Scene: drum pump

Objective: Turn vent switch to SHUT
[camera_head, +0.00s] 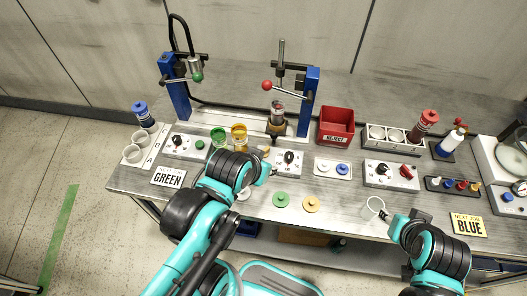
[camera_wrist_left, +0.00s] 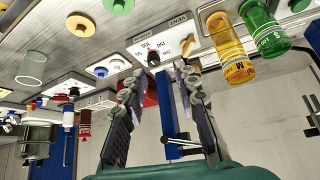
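The grey control panel (camera_head: 296,172) stands mid-table in the head view, with a black knob (camera_head: 289,157) on it. In the left wrist view the panel (camera_wrist_left: 170,42) appears upside down, with a VENT label (camera_wrist_left: 180,21), the black knob (camera_wrist_left: 153,57) and a small brown-tipped lever (camera_wrist_left: 188,46) near that label. The lever's exact setting is too small to read. My left gripper (camera_head: 267,171) is beside the panel's left end. Its fingers stand apart and empty in the left wrist view (camera_wrist_left: 160,76). My right gripper (camera_head: 397,218) is low at the table's front right, its fingers unclear.
Green (camera_head: 218,135) and amber (camera_head: 239,135) containers stand just left of the panel. Behind it is a blue-post press (camera_head: 307,100) with a red ball handle. A red REJECT bin (camera_head: 337,122) stands behind right. Green (camera_head: 281,199) and orange (camera_head: 311,204) discs lie in front.

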